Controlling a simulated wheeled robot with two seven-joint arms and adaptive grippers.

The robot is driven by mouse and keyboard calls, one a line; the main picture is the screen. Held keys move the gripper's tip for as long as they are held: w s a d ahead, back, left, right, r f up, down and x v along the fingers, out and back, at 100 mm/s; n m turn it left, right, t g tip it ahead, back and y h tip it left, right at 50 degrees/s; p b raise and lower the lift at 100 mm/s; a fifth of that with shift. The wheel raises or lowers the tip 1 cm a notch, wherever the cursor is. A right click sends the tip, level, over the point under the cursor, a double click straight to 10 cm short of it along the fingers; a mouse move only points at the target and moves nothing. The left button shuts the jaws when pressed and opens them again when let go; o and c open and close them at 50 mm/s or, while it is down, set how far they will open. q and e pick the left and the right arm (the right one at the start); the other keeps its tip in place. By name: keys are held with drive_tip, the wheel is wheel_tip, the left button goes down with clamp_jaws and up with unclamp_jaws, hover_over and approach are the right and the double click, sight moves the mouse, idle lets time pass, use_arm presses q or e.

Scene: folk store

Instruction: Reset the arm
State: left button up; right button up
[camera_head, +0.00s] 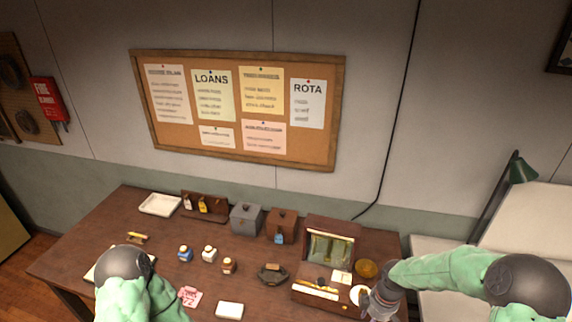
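My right arm (440,270) comes in from the right and reaches left across the desk's right edge. Its grey wrist and gripper (378,303) point down beside the open wooden box (325,262), at the bottom of the picture. The fingers are too small and cut off to show whether they are open or shut. My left arm (124,266) shows at the lower left as a dark rounded joint with mint-green links running down out of the picture. My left gripper is not in view.
The wooden desk (150,225) holds a white tray (160,204), a key rack (204,206), grey and brown boxes (246,219) (282,225), small jars (209,254), a dark dish (272,274) and a brass bowl (367,268). A green lamp (522,170) stands at right.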

drive_tip(key=s+a+f+m+y, duration=0.3)
drive_tip(key=s+a+f+m, duration=1.1)
drive_tip(key=s+f, duration=0.3)
wheel_tip(320, 180, down, 18)
drive_tip(key=a+b, duration=0.1)
drive_tip(key=b, duration=2)
drive_tip(key=shift+w+a+f+n+t, duration=0.2)
drive_tip(key=shift+a+f+n+t, duration=0.05)
drive_tip(key=shift+a+n+t, duration=0.15)
